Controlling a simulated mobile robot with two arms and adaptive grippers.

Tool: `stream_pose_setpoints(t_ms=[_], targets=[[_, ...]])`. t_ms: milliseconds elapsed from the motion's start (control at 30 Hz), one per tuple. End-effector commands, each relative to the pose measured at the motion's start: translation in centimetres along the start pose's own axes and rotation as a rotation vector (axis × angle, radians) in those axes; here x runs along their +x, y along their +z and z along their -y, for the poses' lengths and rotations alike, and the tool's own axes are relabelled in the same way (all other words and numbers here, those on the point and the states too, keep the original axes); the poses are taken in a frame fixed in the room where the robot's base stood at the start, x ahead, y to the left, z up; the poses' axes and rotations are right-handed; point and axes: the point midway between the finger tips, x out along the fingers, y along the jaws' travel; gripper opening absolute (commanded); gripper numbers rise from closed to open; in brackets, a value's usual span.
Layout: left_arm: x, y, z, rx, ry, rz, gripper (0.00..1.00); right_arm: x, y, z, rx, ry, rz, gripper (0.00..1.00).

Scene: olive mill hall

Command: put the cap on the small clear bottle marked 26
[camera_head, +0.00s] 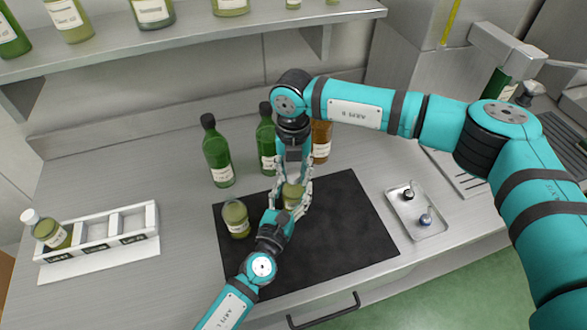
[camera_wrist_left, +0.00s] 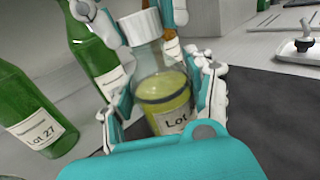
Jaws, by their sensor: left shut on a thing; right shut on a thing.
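A small clear bottle (camera_head: 292,194) with yellow-green oil stands upright over the dark mat (camera_head: 345,235). In the left wrist view the bottle (camera_wrist_left: 162,92) shows a label reading "Lot", its number hidden. My left gripper (camera_head: 287,205) is shut around its body; its fingers (camera_wrist_left: 165,110) flank it in the wrist view. A white ribbed cap (camera_wrist_left: 139,27) sits at the bottle's mouth, seemingly touching it; whether it is threaded on I cannot tell. My right gripper (camera_head: 294,178) comes from above, its fingers (camera_wrist_left: 138,15) shut on the cap's sides.
Another small oil bottle (camera_head: 237,220) stands on the mat's left. Green bottles (camera_head: 217,155) (camera_head: 266,140) and an amber bottle (camera_head: 321,142) stand behind. A white rack (camera_head: 100,240) with a capped bottle (camera_head: 50,232) is at left. A metal tray (camera_head: 430,232) holds small parts at right.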

Motion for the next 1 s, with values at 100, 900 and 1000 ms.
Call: stream_pose_setpoints(t_ms=[100,900,1000], targets=[[-0.01,-0.02,-0.07,0.002,0.001,0.000,0.00,0.00,-0.02,-0.06,0.103,0.001,-0.001,0.19],[-0.01,-0.02,-0.05,0.002,0.001,0.000,0.00,0.03,0.36,-0.17,1.697,0.004,-0.003,0.19],[-0.01,-0.02,-0.05,0.002,0.001,0.000,0.00,0.01,0.40,-0.16,1.752,0.004,-0.002,0.19]])
